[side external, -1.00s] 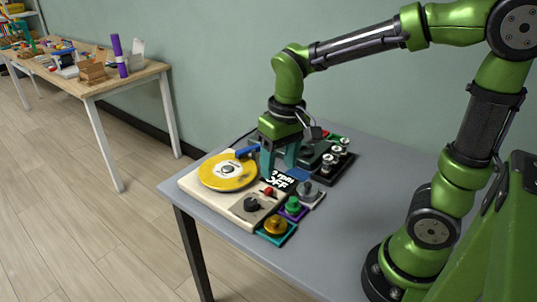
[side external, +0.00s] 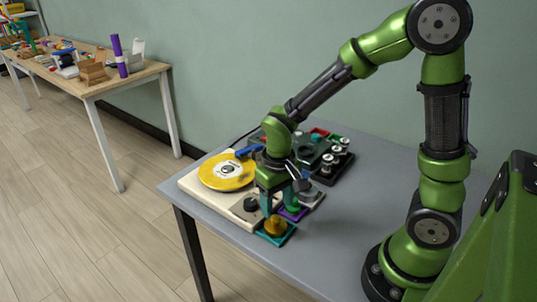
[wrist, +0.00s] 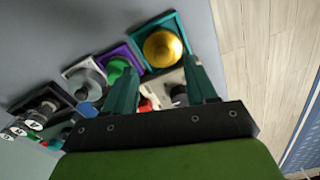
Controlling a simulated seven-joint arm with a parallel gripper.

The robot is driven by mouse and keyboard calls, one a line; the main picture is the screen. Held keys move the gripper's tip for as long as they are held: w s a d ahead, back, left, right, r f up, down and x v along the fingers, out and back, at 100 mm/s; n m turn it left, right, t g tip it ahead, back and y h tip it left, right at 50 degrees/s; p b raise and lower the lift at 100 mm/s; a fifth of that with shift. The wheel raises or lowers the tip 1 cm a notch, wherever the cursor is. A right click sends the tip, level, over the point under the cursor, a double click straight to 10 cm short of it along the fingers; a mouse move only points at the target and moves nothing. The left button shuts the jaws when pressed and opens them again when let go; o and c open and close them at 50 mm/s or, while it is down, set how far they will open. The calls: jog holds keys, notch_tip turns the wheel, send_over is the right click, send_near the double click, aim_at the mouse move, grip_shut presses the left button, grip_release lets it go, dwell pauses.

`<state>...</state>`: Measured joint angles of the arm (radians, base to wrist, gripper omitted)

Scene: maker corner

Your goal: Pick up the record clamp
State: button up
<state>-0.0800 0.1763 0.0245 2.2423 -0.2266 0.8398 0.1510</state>
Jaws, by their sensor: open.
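Three knob-like pieces that look like record clamps stand in small square trays at the turntable's right. A gold one (side external: 275,227) is in a teal tray (side external: 279,241), nearest the table's front corner. A green one (wrist: 117,69) is in a purple tray (wrist: 133,51), and a grey one (wrist: 92,86) is in a pale tray. I cannot tell from looks alone which is the record clamp meant. My gripper (side external: 282,205) is open and empty, low above these trays. In the wrist view the gold piece (wrist: 162,46) shows beyond and between the fingertips (wrist: 163,62).
A cream turntable (side external: 190,184) with a yellow record (side external: 211,180) lies left of my gripper. A black tray (side external: 345,167) with several metal-topped pieces stands behind to the right. The grey tabletop (side external: 310,255) is clear in front and right. A wooden table (side external: 140,76) stands far left.

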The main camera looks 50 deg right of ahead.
aim_at(275, 217)
notch_tip(275, 217, down, 4)
jog(key=shift+w+a+f, duration=0.15)
jog(key=shift+f, duration=0.1)
jog(key=shift+c, duration=0.2)
grip_shut()
